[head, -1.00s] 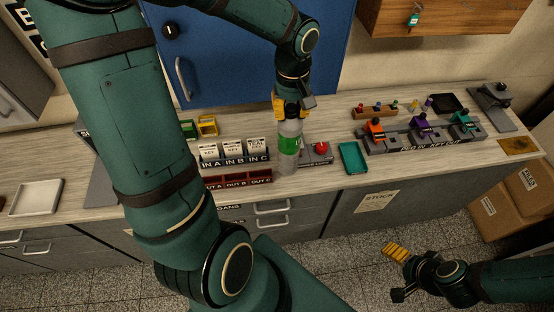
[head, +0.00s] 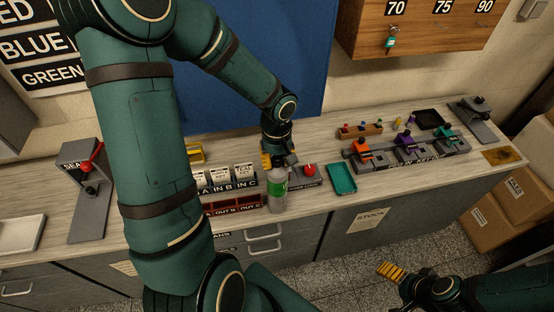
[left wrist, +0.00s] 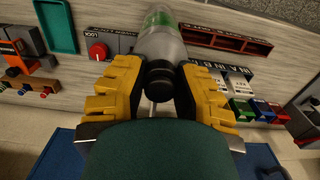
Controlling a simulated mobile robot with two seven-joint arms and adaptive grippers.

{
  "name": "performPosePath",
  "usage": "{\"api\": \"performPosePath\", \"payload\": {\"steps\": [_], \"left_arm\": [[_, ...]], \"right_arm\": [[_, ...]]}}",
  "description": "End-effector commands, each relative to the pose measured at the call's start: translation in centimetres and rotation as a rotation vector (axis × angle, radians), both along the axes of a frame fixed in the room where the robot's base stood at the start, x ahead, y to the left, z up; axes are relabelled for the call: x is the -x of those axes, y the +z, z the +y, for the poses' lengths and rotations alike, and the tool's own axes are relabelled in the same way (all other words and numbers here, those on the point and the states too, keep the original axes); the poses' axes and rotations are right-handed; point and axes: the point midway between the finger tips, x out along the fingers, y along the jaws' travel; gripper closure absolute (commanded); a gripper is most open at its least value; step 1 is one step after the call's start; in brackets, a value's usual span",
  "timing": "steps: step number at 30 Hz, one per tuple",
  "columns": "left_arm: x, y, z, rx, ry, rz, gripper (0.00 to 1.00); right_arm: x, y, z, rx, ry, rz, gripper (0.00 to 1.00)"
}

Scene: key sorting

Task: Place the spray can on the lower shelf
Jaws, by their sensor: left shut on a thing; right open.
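The spray can (head: 278,190) is a grey, bottle-like can with a green label and a black top. It is upright at the counter's front edge, right of the OUT C bin; I cannot tell whether its base touches the counter. My left gripper (head: 272,161) is shut on its upper end. In the left wrist view, the yellow fingers (left wrist: 160,82) flank the neck of the can (left wrist: 160,45). My right gripper (head: 391,272) is open and empty, low at the right above the floor. I cannot make out a lower shelf.
Labelled racks (head: 228,180), red bins (head: 232,204), a red-knobbed block (head: 306,177) and a teal tray (head: 342,179) crowd around the can. Cardboard boxes (head: 492,230) stand on the floor at the right.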

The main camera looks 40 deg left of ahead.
Motion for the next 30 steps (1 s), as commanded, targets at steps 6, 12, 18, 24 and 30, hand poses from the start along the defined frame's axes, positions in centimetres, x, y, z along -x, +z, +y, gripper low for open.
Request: {"api": "performPosePath", "payload": {"steps": [6, 12, 18, 24, 30], "left_arm": [[0.0, -0.1, 0.0, -0.001, 0.000, -0.001, 1.00], [0.0, -0.1, 0.0, -0.001, 0.001, 0.001, 0.45], [0.0, -0.1, 0.0, -0.001, 0.001, 0.001, 0.45], [0.0, 0.7, 0.1, -0.002, 0.002, -0.001, 0.45], [-0.1, 4.4, 0.2, -0.002, 0.003, -0.003, 0.45]], "right_arm": [[0.0, -0.2, 0.0, 0.000, 0.000, 0.000, 0.18], [0.0, -0.3, 0.0, 0.001, 0.000, 0.000, 0.18], [0.0, -0.3, 0.0, 0.001, 0.000, 0.000, 0.18], [0.0, 0.2, 0.0, 0.000, 0.000, -0.001, 0.18], [0.0, 0.6, 0.0, 0.000, 0.001, 0.000, 0.18]]}}
